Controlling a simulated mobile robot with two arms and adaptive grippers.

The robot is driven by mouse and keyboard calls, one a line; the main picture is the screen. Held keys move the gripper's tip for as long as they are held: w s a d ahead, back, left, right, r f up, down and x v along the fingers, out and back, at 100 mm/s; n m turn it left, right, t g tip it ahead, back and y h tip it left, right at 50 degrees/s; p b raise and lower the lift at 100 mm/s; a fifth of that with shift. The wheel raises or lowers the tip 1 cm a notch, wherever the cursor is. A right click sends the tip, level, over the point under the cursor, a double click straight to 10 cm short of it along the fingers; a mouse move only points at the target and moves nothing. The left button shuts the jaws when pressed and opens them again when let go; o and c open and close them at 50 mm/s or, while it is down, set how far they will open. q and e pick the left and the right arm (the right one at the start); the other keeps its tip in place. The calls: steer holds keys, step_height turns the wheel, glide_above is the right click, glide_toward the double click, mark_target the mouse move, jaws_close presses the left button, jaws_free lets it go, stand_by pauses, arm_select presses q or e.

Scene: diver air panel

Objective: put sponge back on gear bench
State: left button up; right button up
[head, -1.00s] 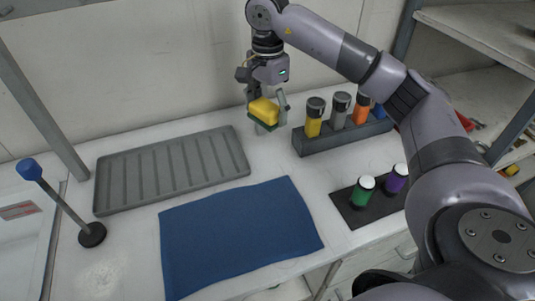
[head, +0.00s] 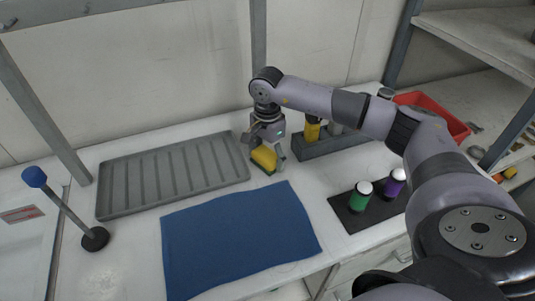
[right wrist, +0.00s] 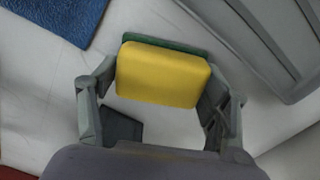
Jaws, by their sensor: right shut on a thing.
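The yellow sponge (head: 263,158) with a green underside is low over the white bench (head: 200,139), between the grey ribbed tray and the dark bottle rack. My right gripper (head: 267,156) is shut on the sponge. In the right wrist view the sponge (right wrist: 162,75) sits between the two fingers of my right gripper (right wrist: 160,100), its green layer showing along the far edge. I cannot tell whether the sponge touches the bench. My left gripper is not in view.
The grey ribbed tray (head: 128,208) lies left of the sponge. The blue cloth (head: 240,235) lies in front. The dark rack (head: 312,150) with bottles stands close to the right. A black mat (head: 345,213) holds green and purple bottles. A blue-topped rod (head: 66,208) stands at left.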

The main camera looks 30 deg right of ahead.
mark_target(267, 153)
steer(key=o, duration=0.6)
steer(key=shift+f, duration=0.15)
steer(key=o, duration=0.5)
steer(key=shift+r, duration=0.2)
step_height(267, 153, up, 12)
steer(key=b, duration=0.2)
